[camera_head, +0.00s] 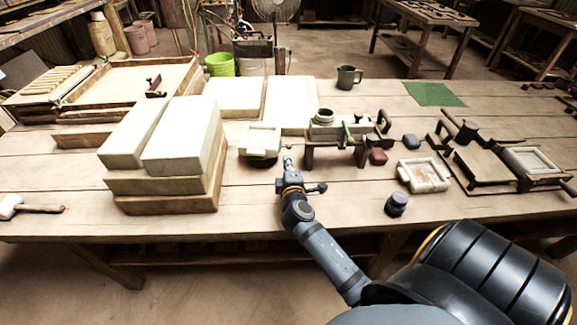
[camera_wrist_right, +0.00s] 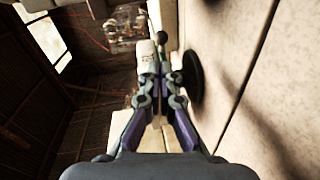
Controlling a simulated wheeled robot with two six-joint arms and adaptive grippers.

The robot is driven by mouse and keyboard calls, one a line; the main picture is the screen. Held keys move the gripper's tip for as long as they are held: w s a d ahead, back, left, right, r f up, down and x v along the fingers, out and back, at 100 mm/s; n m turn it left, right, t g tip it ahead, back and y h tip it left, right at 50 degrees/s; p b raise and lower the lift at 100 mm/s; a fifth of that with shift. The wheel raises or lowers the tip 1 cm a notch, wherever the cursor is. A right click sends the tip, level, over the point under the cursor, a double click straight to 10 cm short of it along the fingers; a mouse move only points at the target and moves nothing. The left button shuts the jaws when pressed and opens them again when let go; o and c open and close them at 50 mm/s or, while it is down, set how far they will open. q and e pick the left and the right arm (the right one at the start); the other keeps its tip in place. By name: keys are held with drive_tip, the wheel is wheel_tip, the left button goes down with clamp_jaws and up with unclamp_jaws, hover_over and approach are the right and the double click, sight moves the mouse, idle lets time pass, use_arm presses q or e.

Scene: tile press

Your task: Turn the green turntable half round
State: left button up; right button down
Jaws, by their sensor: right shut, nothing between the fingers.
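The turntable (camera_head: 262,160) is a low round stand with a dark, greenish rim. It carries a pale square tile mould (camera_head: 260,139), which hides most of its top. In the right wrist view its dark disc (camera_wrist_right: 194,78) stands just off the tabletop, and a small ball-ended peg (camera_wrist_right: 162,38) shows beyond my fingertips. My right gripper (camera_head: 288,163) is just right of the turntable, low over the table. In the wrist view the right gripper (camera_wrist_right: 160,82) is shut and empty, close beside the disc; I cannot tell whether they touch. My left gripper is not in view.
Stacked pale blocks (camera_head: 185,140) on wooden boards stand to the left. A small press bench (camera_head: 335,135) stands close on the right. The front table strip is mostly clear.

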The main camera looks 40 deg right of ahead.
sight(290, 145)
drive_tip(key=x, duration=0.4)
drive_tip(key=shift+w+d, duration=0.1)
drive_tip(key=shift+d, duration=0.1)
drive_tip(key=shift+w+d+f, duration=0.1)
drive_tip(key=shift+w+d, duration=0.05)
drive_tip(key=shift+w, duration=0.3)
drive_tip(key=shift+w+d+p, duration=0.1)
drive_tip(key=shift+d+p, duration=0.15)
drive_tip(key=shift+p, duration=0.1)
drive_tip(key=w+d+n+y, duration=0.1)
drive_tip(key=y, duration=0.1)
drive_tip(key=d+n+t+y+p, duration=0.1)
drive_tip(key=n+y, duration=0.1)
drive_tip(key=shift+w+d, duration=0.35)
drive_tip(key=shift+w, duration=0.2)
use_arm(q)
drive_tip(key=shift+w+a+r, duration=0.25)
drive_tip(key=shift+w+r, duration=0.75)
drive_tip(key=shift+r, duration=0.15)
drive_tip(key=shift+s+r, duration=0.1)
